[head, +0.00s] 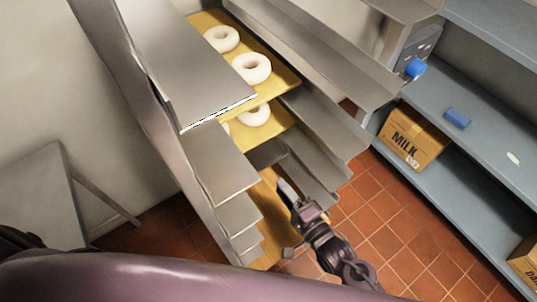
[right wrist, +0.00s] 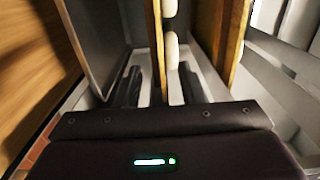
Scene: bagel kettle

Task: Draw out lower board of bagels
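In the head view the lower board (head: 262,133) is a yellow-tan sheet in the metal rack, partly hidden by the upper board and a shelf. White bagels (head: 253,114) lie on it. The upper board (head: 284,76) carries more bagels (head: 251,68). My right gripper (head: 287,194) is in front of the rack, below the lower board in the picture. In the right wrist view its fingers (right wrist: 158,88) are apart and empty-looking. The lower board's edge (right wrist: 155,45) shows ahead, lined up between them; I cannot tell whether they reach it. My left gripper is not in view.
Metal rack shelves (head: 222,160) flank the boards on both sides, close to my right gripper. Blue shelving (head: 480,125) with a milk carton box (head: 412,138) stands at right. A grey table (head: 40,195) stands at left. Tiled floor (head: 385,215) is open before the shelving.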

